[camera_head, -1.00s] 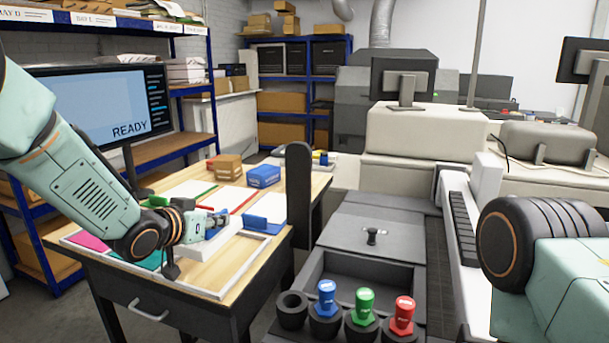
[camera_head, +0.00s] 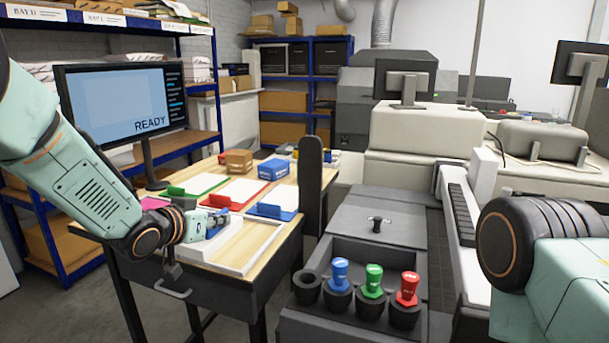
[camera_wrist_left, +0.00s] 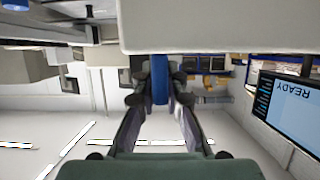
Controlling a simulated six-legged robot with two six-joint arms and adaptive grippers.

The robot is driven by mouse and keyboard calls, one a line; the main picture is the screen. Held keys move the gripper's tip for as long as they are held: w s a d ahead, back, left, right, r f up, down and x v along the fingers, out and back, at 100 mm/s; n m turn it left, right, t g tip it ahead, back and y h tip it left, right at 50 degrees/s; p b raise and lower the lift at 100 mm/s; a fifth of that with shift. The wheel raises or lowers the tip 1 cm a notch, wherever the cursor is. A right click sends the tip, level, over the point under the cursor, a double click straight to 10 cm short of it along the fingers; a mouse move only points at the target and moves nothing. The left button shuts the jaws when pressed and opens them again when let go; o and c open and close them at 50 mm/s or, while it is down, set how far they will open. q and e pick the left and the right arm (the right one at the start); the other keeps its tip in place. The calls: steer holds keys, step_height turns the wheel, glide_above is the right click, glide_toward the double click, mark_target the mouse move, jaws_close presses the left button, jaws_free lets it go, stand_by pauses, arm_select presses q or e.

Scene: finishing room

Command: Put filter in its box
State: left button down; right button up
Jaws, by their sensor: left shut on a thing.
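My left gripper (camera_head: 217,224) is shut on a narrow blue part, which shows between the fingers in the left wrist view (camera_wrist_left: 160,85). A wide pale slab (camera_wrist_left: 225,28) meets that blue part in the wrist view; in the head view a white body (camera_head: 203,247) shows below the gripper, over the wooden table. This looks like the filter, held by a blue grip, but the fingers hide part of it. I cannot tell for sure which container is its box; an open dark compartment (camera_head: 398,257) lies in the grey unit. My right gripper is out of view.
A white-edged tray (camera_head: 268,243) lies at the table's front. White sheets with green, red and blue (camera_head: 272,211) holders lie behind it, near small boxes (camera_head: 239,163). A dark post (camera_head: 311,185) stands beside the table. Blue, green and red plugs (camera_head: 373,281) stand beside an empty cup (camera_head: 307,288).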

mark_target(190, 253)
arm_select(q)
steer(key=shift+s+d+r, duration=0.2)
steer(key=shift+s+d, duration=0.15)
steer(key=shift+s, duration=0.05)
steer(key=shift+m+g+h, duration=0.3)
steer(key=shift+m+h, duration=0.2)
steer(key=s+a+f, duration=0.4)
steer(key=f, duration=0.1)
steer(key=shift+s+a+f, duration=0.1)
steer(key=shift+s+a, duration=0.1)
steer(key=shift+s, duration=0.05)
steer(key=s+d+f+m+g+h, duration=0.2)
steer(key=s+f+m+h, duration=0.1)
steer(key=s, duration=0.7)
steer(key=s+d+f+m+g+h, duration=0.2)
steer(key=s+d+f+m, duration=0.1)
steer(key=s, duration=0.8)
step_height(190, 253, down, 15)
steer(key=b, duration=1.5)
steer(key=shift+a, duration=0.15)
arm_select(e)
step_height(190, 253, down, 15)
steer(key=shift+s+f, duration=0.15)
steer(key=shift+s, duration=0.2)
